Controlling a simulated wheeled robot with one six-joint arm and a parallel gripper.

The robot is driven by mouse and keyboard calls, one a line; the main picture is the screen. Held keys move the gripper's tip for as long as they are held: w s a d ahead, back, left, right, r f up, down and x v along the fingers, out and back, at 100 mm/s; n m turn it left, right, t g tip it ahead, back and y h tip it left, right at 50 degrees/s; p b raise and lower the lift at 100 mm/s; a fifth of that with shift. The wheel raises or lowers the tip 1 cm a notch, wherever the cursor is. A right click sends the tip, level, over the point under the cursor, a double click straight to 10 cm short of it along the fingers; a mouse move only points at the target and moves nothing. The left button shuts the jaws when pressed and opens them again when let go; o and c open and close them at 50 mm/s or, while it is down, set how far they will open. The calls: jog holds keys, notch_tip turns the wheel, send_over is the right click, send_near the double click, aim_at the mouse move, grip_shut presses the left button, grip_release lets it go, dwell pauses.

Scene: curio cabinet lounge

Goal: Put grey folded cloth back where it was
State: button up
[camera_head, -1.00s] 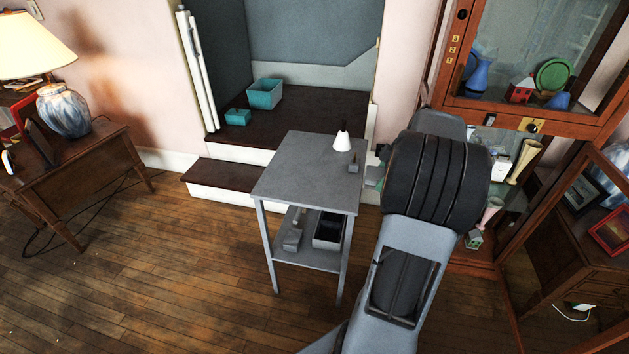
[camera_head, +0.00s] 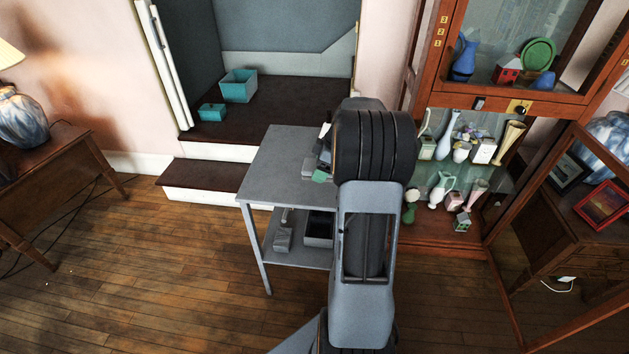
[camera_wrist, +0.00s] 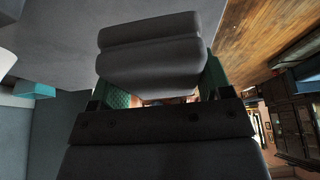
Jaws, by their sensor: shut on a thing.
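The grey folded cloth (camera_wrist: 155,62) fills the space between the green-padded fingers of my gripper (camera_wrist: 160,88) in the wrist view. My gripper is shut on it. In the head view a part of the cloth (camera_head: 311,167) shows beside a green finger pad (camera_head: 322,176), at the right part of the grey side table (camera_head: 270,165). My arm hides the rest of the cloth and the table's right end. I cannot tell whether the cloth touches the tabletop.
A white object (camera_head: 325,130) stands on the tabletop, partly behind my arm. The table's left part is clear. Its lower shelf holds a dark open box (camera_head: 319,229) and a grey item (camera_head: 283,239). A glass cabinet (camera_head: 465,120) with several vases and ornaments stands close on the right.

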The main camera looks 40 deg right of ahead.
aim_at(311, 186)
jog(key=shift+w+a+f, duration=0.25)
jog(key=shift+w+f, duration=0.15)
jog(key=shift+f, duration=0.2)
jog(key=shift+w+a+f, duration=0.25)
jog(key=shift+w+f, duration=0.1)
jog(key=shift+f, duration=0.2)
jog(key=shift+w+f+b, duration=0.1)
jog(key=shift+f+b, duration=0.25)
jog(key=shift+f, duration=1.25)
jog(key=shift+f, duration=0.1)
jog(key=shift+f, duration=0.1)
jog(key=o, duration=1.2)
